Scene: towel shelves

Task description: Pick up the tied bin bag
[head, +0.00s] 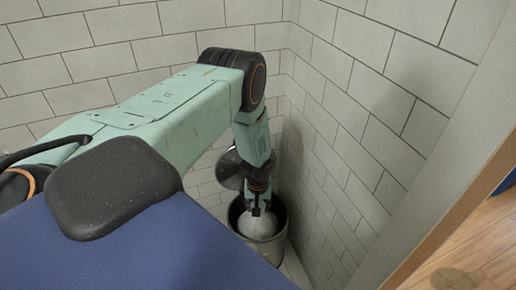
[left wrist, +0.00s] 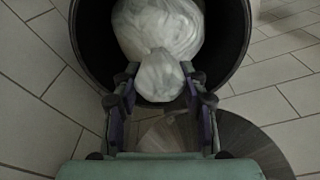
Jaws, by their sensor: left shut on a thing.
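The tied bin bag (head: 259,223) is white and sits inside a round metal bin (head: 273,250) in the tiled corner. My left gripper (head: 257,211) reaches down from above into the bin's mouth. In the left wrist view the bag (left wrist: 160,28) shows as a large bulge with a smaller tied top (left wrist: 160,77). The left gripper's fingers (left wrist: 160,92) are shut on that tied top, one on each side. The bag's lower part is hidden inside the bin. My right gripper is not in view.
The bin's round lid (head: 229,170) stands raised behind the bin, close to my left arm. Tiled walls (head: 340,110) close in behind and to the right. A blue surface (head: 150,245) fills the front left. Wooden floor (head: 465,255) shows at the far right.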

